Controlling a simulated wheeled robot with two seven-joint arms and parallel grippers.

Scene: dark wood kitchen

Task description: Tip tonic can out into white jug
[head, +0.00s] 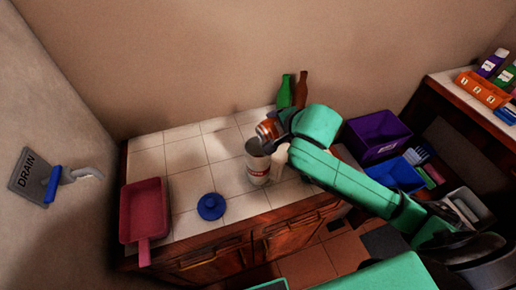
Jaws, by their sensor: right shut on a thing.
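The tonic can (266,131), orange-red with a silvery end, is held tilted above the white jug. The white jug (258,170), with red marking and an open top, stands upright on the tiled counter. My right gripper (275,126) is shut on the can, just above and slightly right of the jug's mouth. The can's lower end is close to the rim; I cannot tell whether they touch or whether anything is flowing. My left gripper is not in view.
A blue lid (211,206) and a red dustpan-like tray (144,211) lie on the counter (185,156) at left. Green (285,92) and brown (302,90) bottles stand at the back. Purple (378,135) and blue (396,175) bins are at right. Counter space left of the jug is clear.

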